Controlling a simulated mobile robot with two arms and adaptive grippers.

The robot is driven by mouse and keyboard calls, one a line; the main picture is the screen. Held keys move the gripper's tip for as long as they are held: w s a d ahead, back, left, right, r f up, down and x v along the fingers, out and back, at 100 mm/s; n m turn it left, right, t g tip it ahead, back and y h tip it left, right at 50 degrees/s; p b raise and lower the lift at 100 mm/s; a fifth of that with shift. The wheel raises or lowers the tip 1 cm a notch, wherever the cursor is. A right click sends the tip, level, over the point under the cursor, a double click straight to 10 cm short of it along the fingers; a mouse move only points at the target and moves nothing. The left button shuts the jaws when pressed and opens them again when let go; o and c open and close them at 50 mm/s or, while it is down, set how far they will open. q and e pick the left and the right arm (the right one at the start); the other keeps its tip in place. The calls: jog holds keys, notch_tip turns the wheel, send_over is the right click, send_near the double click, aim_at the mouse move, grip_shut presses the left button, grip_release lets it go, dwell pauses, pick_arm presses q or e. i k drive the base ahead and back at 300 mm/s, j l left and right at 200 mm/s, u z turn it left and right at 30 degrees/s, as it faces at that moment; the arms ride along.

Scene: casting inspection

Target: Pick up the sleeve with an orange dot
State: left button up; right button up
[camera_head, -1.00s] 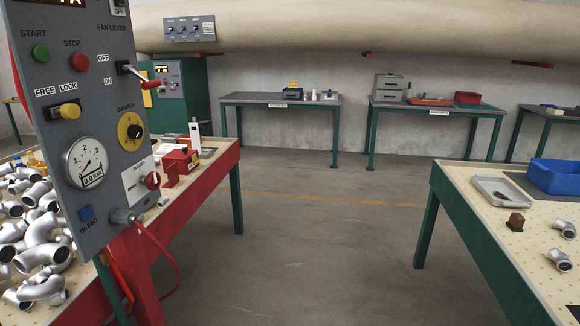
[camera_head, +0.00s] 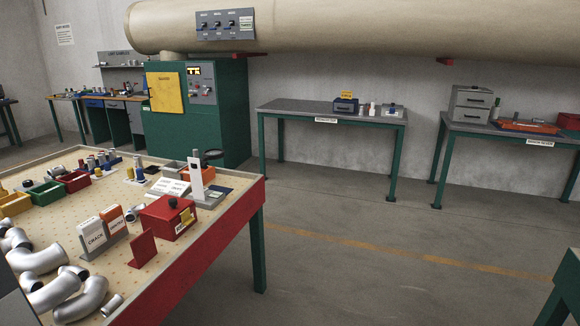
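I cannot make out a sleeve with an orange dot. A small silver tube-like piece (camera_head: 112,305) lies at the front edge of the red-sided table (camera_head: 215,235), with no dot visible on it. Several small upright cylinders (camera_head: 92,163) stand in a group at the back of this table, too small to tell any marks. Neither of my grippers is in view.
The near table holds silver pipe elbows (camera_head: 80,298), a red box (camera_head: 168,217), a CRACK card holder (camera_head: 98,235), and green (camera_head: 46,194) and yellow (camera_head: 14,204) bins. A green cabinet (camera_head: 215,112) and grey-topped table (camera_head: 330,112) stand behind. The floor (camera_head: 400,245) is clear.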

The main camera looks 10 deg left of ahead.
aim_at(138, 162)
jog(key=i+u, duration=0.3)
jog(key=i, duration=0.2)
jog(key=i+l+u, duration=0.1)
jog(key=i+u, duration=0.2)
jog(key=i, duration=0.15)
jog(key=i+l+u, duration=0.3)
jog(key=i, duration=0.2)
jog(key=i+u, duration=0.35)
jog(key=i+l+u, duration=0.1)
jog(key=i+u, duration=0.3)
jog(key=l+z, duration=0.25)
jog(key=l, duration=0.25)
